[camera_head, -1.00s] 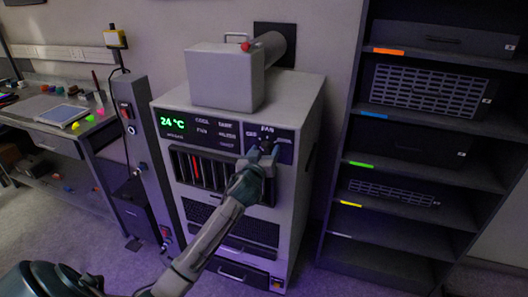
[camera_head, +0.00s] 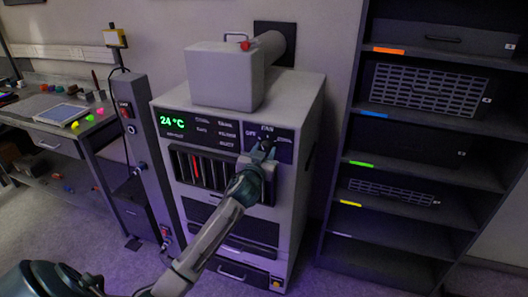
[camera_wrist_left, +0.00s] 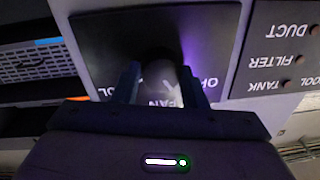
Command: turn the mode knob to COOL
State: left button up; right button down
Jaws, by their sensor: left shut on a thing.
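The mode knob (camera_wrist_left: 158,68) is a dark knob on the black panel (camera_head: 284,154) at the upper right of the grey cabinet front. My left gripper (camera_head: 263,150) reaches it from below and covers most of it in the head view. In the left wrist view, the gripper's two fingers (camera_wrist_left: 160,86) are shut on the knob, one on each side. OFF and FAN labels show upside down near it in that view. The knob's pointer and the COOL position are hidden or too dark to read. My right gripper is not in view.
A green 24 °C display (camera_head: 172,122) sits at the panel's left, above dark vents (camera_head: 196,168). A grey box (camera_head: 222,78) with a duct stands on the cabinet. A dark shelf rack (camera_head: 352,215) is at right, a workbench (camera_head: 60,128) at left.

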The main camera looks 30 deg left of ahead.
pick_arm(q)
jog(key=m, duration=0.3)
jog(key=shift+m, duration=0.4)
jog(key=m+p, duration=0.1)
jog(key=m, duration=0.2)
jog(key=shift+m+p, duration=0.3)
jog(key=shift+m, duration=0.1)
jog(key=m+p, duration=0.2)
jog(key=m, duration=0.2)
jog(key=shift+m+t+h, duration=0.4)
jog(key=shift+f+m+p, duration=0.2)
jog(key=shift+m+p, duration=0.85)
jog(key=shift+m, duration=1.05)
jog(key=o, duration=1)
jog(key=shift+c, duration=0.2)
